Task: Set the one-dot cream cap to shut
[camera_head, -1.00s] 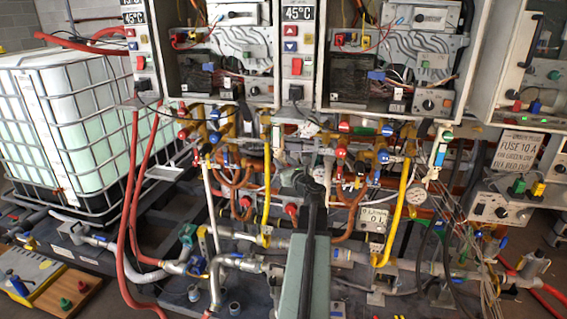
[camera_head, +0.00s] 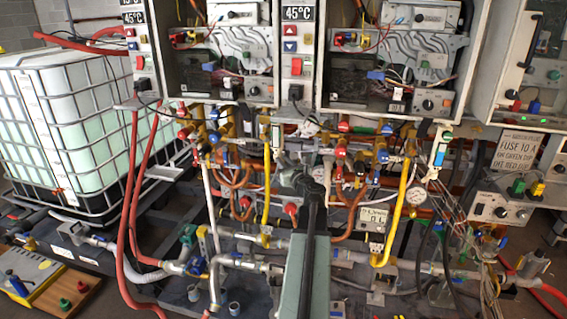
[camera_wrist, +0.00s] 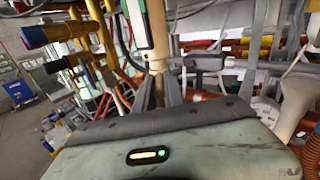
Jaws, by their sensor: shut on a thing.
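My gripper (camera_wrist: 161,88) shows in the wrist view, with its two grey fingers upright at the middle. They close on the lower end of a cream upright part (camera_wrist: 157,38), which I take to be the cream cap. No dot on it can be made out. In the head view my arm rises from the bottom centre to the pipework below the heaters. It hides the fingertips and whatever they hold there.
Red and blue valve handles and pipes crowd around, with a yellow pipe (camera_head: 398,210) to the right. Open heater cabinets (camera_head: 393,58) stand above. A caged white tank (camera_head: 75,125) is at left. A pale panel (camera_wrist: 135,20) stands close beside the fingers.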

